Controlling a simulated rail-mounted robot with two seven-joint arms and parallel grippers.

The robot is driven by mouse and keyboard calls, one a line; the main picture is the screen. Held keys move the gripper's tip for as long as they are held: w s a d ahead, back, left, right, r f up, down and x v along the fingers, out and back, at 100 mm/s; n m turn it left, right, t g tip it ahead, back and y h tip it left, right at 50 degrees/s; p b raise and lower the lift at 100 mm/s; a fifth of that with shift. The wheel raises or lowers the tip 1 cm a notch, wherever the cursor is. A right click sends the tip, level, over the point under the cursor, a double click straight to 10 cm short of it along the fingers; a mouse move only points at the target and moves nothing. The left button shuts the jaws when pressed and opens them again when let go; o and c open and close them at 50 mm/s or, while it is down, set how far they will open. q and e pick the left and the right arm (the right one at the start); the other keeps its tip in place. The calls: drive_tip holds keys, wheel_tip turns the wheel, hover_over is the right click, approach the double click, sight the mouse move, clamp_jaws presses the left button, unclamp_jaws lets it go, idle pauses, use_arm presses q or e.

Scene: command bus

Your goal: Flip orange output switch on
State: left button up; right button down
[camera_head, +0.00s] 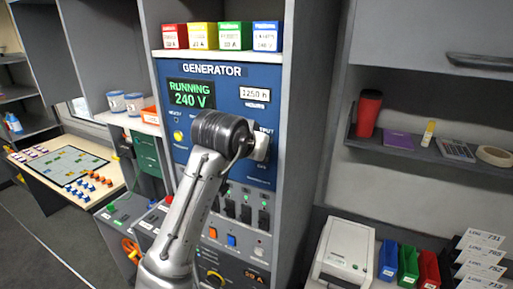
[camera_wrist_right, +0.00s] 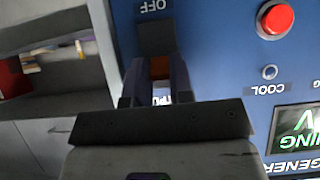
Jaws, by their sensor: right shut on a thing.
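The orange output switch (camera_wrist_right: 159,68) shows as a small orange patch between my right fingers in the right wrist view. Its dark backing (camera_wrist_right: 155,38) is beside the OFF label (camera_wrist_right: 155,6) on the blue generator panel (camera_head: 213,98). My right gripper (camera_wrist_right: 158,86) is shut on the switch, with a finger on each side of it. Most of the switch is hidden, and I cannot tell its position. My left gripper is not in view.
The generator screen (camera_head: 190,94) reads RUNNING 240 V. Black breakers (camera_head: 230,208) and an orange rocker (camera_head: 213,232) are below. Coloured boxes (camera_head: 203,36) stand above.

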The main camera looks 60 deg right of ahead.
drive_tip(key=c, duration=1)
unclamp_jaws()
drive_tip(key=b+v, duration=0.3)
drive_tip(key=v, duration=1)
drive_tip(key=shift+a+r, duration=0.25)
drive_tip(key=shift+a, duration=0.05)
